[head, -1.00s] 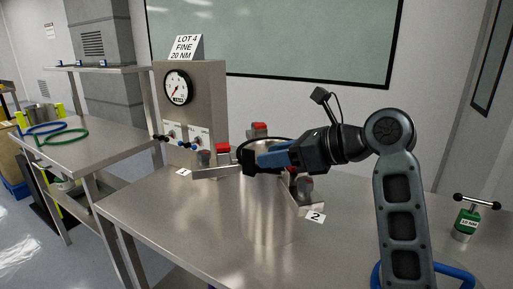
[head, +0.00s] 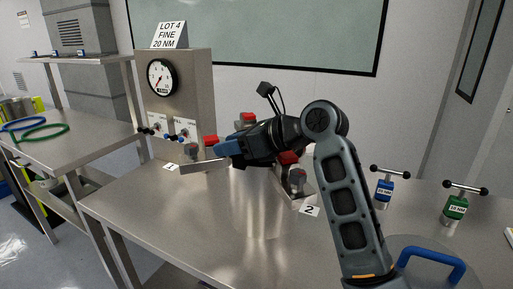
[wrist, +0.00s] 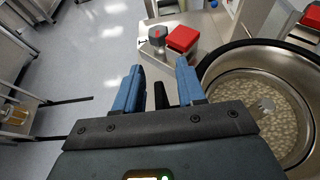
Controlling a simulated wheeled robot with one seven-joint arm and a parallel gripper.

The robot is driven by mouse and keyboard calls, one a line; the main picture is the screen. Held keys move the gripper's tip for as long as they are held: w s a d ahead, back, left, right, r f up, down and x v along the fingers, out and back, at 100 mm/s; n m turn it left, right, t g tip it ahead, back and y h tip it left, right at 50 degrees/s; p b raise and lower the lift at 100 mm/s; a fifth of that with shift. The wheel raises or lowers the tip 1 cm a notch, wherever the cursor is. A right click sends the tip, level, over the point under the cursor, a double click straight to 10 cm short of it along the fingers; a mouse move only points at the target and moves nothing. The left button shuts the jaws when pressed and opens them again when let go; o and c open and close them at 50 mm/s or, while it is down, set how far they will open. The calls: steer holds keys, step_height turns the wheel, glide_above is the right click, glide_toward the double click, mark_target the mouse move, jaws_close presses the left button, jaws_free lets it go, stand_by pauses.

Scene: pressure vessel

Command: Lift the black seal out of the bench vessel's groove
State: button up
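The bench vessel is a shiny steel cylinder (head: 258,208) on the bench; my arm hides its top in the head view. In the wrist view its round opening lies at the right, with a pale pebbled bed inside. The black seal (wrist: 238,45) shows there as a dark band around the rim; I cannot tell how deep it sits in the groove. My gripper (wrist: 160,68) has two blue fingers, apart, to the left of the rim. Dark parts between them look like gripper parts, and I see no seal held. In the head view my gripper (head: 222,149) is over the vessel's left side.
Red-capped clamps (head: 288,158) stand around the vessel. A gauge panel (head: 180,95) stands behind left. Blue (head: 384,188) and green (head: 456,207) T-handled tools stand at right, near a lid with a blue handle (head: 432,262). A side table (head: 70,148) holds blue and green rings.

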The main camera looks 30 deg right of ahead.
steer(key=shift+c, duration=0.3)
jaws_close()
steer(key=shift+r, duration=0.1)
